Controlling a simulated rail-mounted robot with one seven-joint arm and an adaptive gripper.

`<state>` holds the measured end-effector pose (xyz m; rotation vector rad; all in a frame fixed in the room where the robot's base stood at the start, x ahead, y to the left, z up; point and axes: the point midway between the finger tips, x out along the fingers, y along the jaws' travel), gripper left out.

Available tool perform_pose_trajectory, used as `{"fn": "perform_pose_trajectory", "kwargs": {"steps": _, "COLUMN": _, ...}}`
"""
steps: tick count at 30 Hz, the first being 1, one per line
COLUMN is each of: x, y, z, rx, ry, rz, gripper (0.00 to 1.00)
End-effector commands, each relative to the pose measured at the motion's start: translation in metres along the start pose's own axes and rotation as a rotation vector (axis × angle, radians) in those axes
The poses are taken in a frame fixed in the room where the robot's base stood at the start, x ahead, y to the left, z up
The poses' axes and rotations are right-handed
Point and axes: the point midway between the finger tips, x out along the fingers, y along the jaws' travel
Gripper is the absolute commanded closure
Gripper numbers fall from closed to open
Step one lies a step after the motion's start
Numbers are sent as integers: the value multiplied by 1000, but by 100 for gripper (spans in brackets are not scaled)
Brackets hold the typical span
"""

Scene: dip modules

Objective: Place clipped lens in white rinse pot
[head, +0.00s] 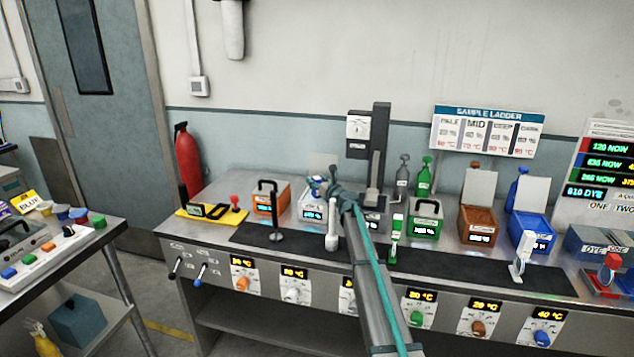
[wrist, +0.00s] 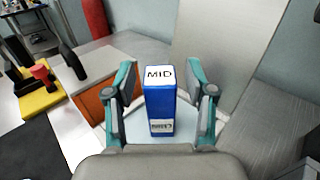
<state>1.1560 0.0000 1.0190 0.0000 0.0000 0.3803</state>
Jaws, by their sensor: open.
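My gripper (wrist: 161,95) is open, with one teal-and-grey finger on each side of a blue clip (wrist: 160,108) labelled MID. Gaps show between the clip and both fingers. The clip looks upright over or in the white rinse pot (wrist: 190,137), whose pale interior shows around it. I cannot tell how deep it sits. No lens can be made out. In the head view my gripper (head: 319,187) is at the white pot (head: 311,212), and my arm hides part of the pot's right side.
An orange pot (head: 268,203) with a closed lid stands just left. A green pot (head: 426,222), a brown pot (head: 478,226) and a blue pot (head: 530,232) stand to the right. A tall grey column device (head: 378,150) rises behind my arm. A yellow tray (head: 210,211) lies far left.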

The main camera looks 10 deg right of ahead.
Motion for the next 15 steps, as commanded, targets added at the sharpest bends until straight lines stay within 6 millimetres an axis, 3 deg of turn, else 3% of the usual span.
{"fn": "perform_pose_trajectory", "kwargs": {"steps": 15, "x": -102, "y": 1, "z": -2, "rx": 0, "ry": 0, "rz": -1, "gripper": 45}}
